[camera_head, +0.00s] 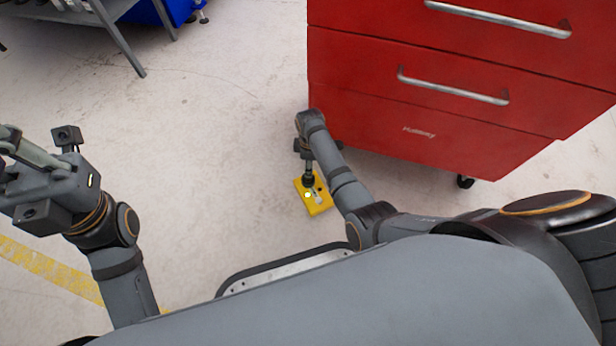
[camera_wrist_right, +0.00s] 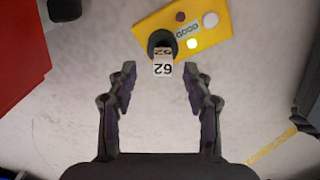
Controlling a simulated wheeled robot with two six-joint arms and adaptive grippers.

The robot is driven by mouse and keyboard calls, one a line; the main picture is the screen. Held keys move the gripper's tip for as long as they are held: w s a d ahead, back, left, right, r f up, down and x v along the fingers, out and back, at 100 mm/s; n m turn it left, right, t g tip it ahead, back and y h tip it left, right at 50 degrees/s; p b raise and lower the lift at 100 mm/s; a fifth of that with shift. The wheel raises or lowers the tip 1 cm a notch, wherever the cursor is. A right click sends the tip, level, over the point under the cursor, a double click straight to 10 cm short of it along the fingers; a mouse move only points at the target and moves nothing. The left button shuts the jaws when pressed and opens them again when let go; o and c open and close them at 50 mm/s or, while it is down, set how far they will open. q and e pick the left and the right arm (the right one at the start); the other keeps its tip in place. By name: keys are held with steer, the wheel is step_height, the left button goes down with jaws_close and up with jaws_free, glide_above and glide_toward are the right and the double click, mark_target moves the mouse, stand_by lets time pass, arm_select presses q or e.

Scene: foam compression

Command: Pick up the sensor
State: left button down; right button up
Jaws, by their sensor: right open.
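A yellow box (camera_head: 318,204) with a lit yellow-green light shows below my right arm in the head view. In the right wrist view the yellow box (camera_wrist_right: 210,38) is at the top, with a small display, a red-brown button and a white knob. A dark round piece with a white tag marked 62, likely the sensor (camera_wrist_right: 162,68), stands at its near edge. My right gripper (camera_wrist_right: 160,88) is open, with the tagged piece between and just beyond its fingertips, apart from both. My left gripper (camera_head: 15,150) is at the left edge, its fingertips unclear.
A red drawer cabinet (camera_head: 420,125) on casters stands close to the right of my right arm. A metal-legged table (camera_head: 125,45) and a blue object (camera_head: 165,10) are at the top left. Pale floor (camera_head: 210,130) between is clear, with a yellow line (camera_head: 50,270) at lower left.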

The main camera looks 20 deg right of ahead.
steer(key=f+b, duration=0.2)
steer(key=f, duration=0.1)
steer(key=f+b, duration=0.1)
steer(key=b, duration=0.1)
steer(key=shift+s+a+f, duration=0.1)
steer(key=shift+a+f, duration=0.15)
steer(key=shift+f, duration=0.4)
steer(key=shift+r, duration=0.2)
jaws_close()
